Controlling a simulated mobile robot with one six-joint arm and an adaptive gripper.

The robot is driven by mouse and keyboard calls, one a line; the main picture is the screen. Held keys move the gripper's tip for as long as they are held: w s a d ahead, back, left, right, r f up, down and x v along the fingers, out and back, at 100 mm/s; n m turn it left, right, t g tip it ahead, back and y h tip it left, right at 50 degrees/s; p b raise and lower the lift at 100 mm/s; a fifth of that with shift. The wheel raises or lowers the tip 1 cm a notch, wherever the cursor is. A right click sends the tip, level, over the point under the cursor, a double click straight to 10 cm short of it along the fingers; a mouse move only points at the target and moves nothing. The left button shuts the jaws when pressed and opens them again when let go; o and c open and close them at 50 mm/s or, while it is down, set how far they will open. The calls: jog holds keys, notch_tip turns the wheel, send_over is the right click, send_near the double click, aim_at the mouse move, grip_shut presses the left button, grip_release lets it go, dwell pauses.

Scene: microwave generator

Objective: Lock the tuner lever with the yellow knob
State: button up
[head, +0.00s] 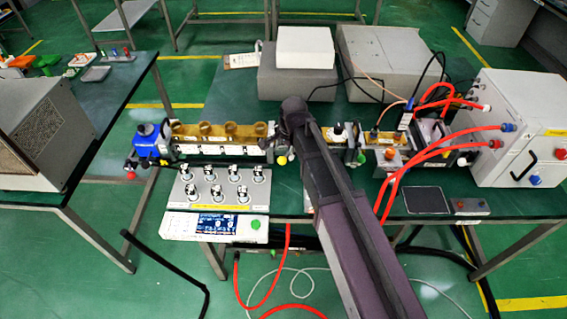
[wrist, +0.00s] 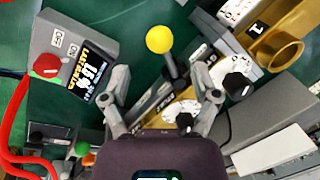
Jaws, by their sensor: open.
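The tuner lever's yellow knob (wrist: 160,39) shows at the upper middle of the wrist view, on top of a dark lever (wrist: 171,68). The lever rises beside a gold plate with a white dial (wrist: 183,112). My gripper (wrist: 163,84) is open and empty, with one finger on each side of the lever's line. The knob appears beyond the fingertips, and I see no contact. In the head view, my arm covers the middle of the waveguide row, and a small yellowish spot (head: 281,160) beside it may be the knob.
A grey box with a red button (wrist: 46,66) and a gold part with a black dial (wrist: 238,86) flank the lever. In the head view, a control panel (head: 217,193), a white cabinet (head: 521,130) and red hoses (head: 436,147) surround my arm.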

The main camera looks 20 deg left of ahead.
aim_at(283, 158)
jog(key=shift+w+a+f+b, duration=0.1)
jog(key=shift+a+f+b, duration=0.05)
jog(key=shift+f+b, duration=0.75)
jog(key=shift+w+a+f+b, duration=0.1)
jog(key=shift+a+f+b, duration=0.05)
jog(key=shift+f+b, duration=0.7)
jog(key=shift+w+a+f+b, duration=0.1)
jog(key=shift+a+f+b, duration=0.05)
jog(key=shift+f+b, duration=0.75)
jog(key=shift+f, duration=0.15)
grip_shut()
